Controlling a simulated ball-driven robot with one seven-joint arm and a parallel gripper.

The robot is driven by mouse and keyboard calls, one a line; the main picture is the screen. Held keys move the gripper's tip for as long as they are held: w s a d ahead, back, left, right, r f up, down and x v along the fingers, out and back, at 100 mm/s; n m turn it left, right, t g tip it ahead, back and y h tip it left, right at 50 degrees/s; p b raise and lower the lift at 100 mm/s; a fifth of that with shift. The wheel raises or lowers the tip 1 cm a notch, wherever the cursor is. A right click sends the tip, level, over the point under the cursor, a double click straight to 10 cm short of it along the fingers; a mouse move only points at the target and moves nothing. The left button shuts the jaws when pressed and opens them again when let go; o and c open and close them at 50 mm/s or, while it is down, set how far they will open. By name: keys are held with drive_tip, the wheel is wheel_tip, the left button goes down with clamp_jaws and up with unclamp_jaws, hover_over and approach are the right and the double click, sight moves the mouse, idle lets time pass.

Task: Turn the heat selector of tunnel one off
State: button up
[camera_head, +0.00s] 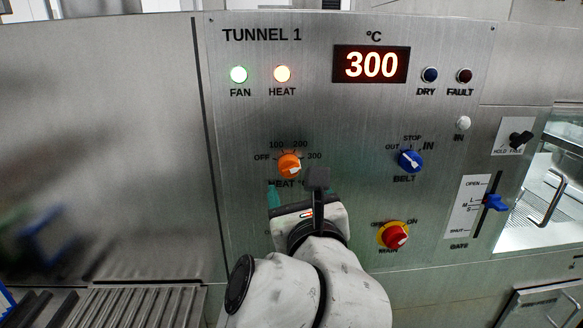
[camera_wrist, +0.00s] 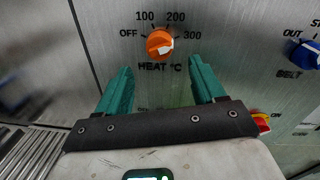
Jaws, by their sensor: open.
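The orange heat selector (camera_head: 289,163) sits on the TUNNEL 1 panel, with OFF at its left and 100, 200 and 300 around it. In the wrist view the selector (camera_wrist: 160,44) has its white pointer on the right side, towards 300. The display (camera_head: 371,65) reads 300, and the HEAT lamp (camera_head: 282,74) is lit. My gripper (camera_wrist: 158,82) is open and empty, its teal fingers apart just below the selector and not around it. In the head view my gripper (camera_head: 296,194) is partly hidden by a dark part of my arm.
The blue belt knob (camera_head: 410,161) is to the right, and the red main switch (camera_head: 394,235) on its yellow base is lower right, near my arm. A gate slider (camera_head: 494,202) is further right. A roller conveyor (camera_head: 115,306) lies lower left.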

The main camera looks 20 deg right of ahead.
sight(291, 173)
drive_tip(key=p+x, duration=0.1)
drive_tip(key=x, duration=0.5)
drive_tip(key=shift+w+p, duration=0.3)
drive_tip(key=shift+p, duration=0.1)
drive_tip(key=shift+c, duration=0.4)
drive_tip(key=c, duration=1)
